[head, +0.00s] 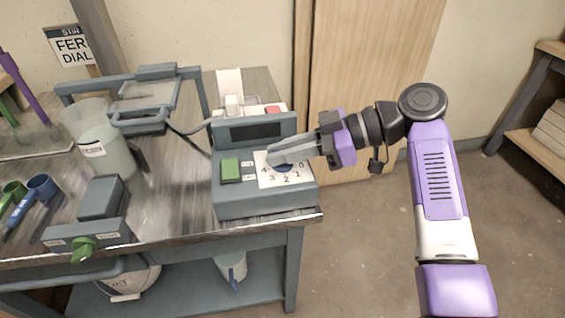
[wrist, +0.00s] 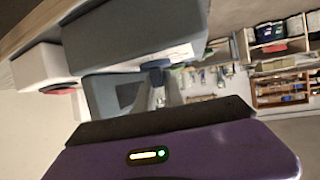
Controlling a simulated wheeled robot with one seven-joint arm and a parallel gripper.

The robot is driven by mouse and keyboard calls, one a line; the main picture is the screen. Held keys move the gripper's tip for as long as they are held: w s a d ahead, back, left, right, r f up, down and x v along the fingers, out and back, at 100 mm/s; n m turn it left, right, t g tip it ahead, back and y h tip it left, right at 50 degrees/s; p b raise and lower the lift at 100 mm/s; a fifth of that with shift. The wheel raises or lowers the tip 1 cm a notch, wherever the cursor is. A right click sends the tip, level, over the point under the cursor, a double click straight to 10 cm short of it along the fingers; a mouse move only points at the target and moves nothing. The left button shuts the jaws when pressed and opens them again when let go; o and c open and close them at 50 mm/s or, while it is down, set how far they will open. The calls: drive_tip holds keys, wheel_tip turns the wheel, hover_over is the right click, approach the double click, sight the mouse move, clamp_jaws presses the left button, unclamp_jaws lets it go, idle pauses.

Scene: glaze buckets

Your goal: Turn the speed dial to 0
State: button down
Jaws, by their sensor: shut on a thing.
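A grey control box (head: 240,203) stands at the right end of the bench, with a dark display on its upper part. Its white dial plate (head: 266,180) carries the numbers 4, 3, 2, 1 and 0, with 0 on the right side. The blue speed dial (head: 284,168) sits on the plate, mostly covered by my fingers. My gripper (head: 275,158) reaches in from the right and is shut on the dial. In the wrist view the blue dial (wrist: 157,68) shows at the tips of my gripper (wrist: 160,84). The dial's pointer is hidden, so its setting cannot be read.
A green button (head: 231,170) is on the box, left of the dial plate. A white unit with a red button (head: 273,110) stands behind. A translucent bucket (head: 106,155) and a grey clamp with a green knob (head: 84,249) are to the left.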

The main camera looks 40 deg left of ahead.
drive_tip(key=shift+s+f+n+g+h+b, duration=0.1)
drive_tip(key=shift+f+n+g+h+b, duration=0.05)
drive_tip(key=shift+n+g+h+b, duration=0.3)
idle(0.3)
drive_tip(key=c, duration=1.4)
unclamp_jaws()
drive_tip(key=shift+c, duration=0.2)
drive_tip(key=p+v, duration=0.1)
drive_tip(key=v, duration=0.6)
drive_tip(key=shift+w+d, duration=0.25)
drive_tip(key=shift+d, duration=0.05)
